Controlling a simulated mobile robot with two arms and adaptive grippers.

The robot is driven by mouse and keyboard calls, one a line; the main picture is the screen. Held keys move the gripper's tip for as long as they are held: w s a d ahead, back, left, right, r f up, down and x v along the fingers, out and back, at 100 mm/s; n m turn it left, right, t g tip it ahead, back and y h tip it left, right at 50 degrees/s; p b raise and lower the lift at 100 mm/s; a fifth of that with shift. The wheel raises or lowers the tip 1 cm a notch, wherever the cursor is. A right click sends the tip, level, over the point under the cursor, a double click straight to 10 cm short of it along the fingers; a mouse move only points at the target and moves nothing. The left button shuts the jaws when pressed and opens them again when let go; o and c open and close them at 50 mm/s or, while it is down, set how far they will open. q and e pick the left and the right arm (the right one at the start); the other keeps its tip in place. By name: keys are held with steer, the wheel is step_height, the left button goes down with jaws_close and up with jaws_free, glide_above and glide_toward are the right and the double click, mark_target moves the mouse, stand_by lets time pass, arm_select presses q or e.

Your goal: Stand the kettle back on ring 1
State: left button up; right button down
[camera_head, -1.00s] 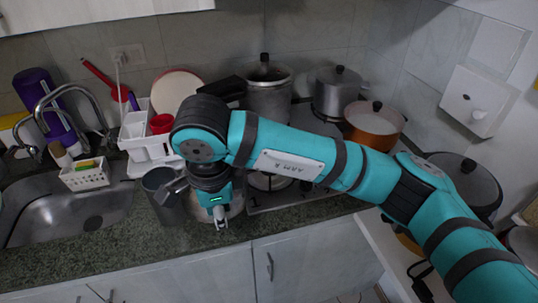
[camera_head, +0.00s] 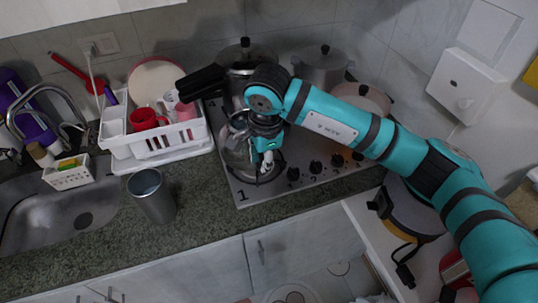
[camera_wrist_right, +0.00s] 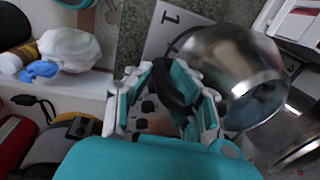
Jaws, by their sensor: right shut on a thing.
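The kettle (camera_head: 237,137) is a shiny steel vessel over the front left of the hob, partly hidden by my right gripper (camera_head: 266,160). In the right wrist view its steel body (camera_wrist_right: 225,55) fills the upper right, with its open round mouth toward the lower right. My right gripper (camera_wrist_right: 168,75) is shut on the kettle's black handle (camera_wrist_right: 173,92). Ring 1 (camera_head: 272,176) lies beneath, by the printed 1, and is mostly covered. I cannot tell whether the kettle touches it. My left gripper is out of view.
A pressure cooker (camera_head: 246,53) and a steel pot (camera_head: 322,66) stand behind, with a copper-coloured pot (camera_head: 362,97) at the right. A steel cup (camera_head: 152,196) stands on the counter left of the hob. The white dish rack (camera_head: 160,145) is close to the hob's left edge.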

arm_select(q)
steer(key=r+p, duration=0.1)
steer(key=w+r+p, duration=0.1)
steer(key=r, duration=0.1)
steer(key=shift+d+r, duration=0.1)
arm_select(e)
steer(key=f, duration=0.1)
steer(key=w+d+f, duration=0.1)
steer(key=f, duration=0.1)
steer(key=shift+w+d+f, duration=0.15)
steer(key=shift+w+f, duration=0.05)
steer(key=shift+f, duration=0.05)
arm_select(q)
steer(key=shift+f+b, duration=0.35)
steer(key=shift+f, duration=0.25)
arm_select(e)
steer(key=shift+f, duration=0.45)
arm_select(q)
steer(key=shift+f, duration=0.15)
arm_select(e)
steer(key=shift+f, duration=0.1)
steer(key=c, duration=1.2)
jaws_free()
steer(key=shift+s, duration=0.1)
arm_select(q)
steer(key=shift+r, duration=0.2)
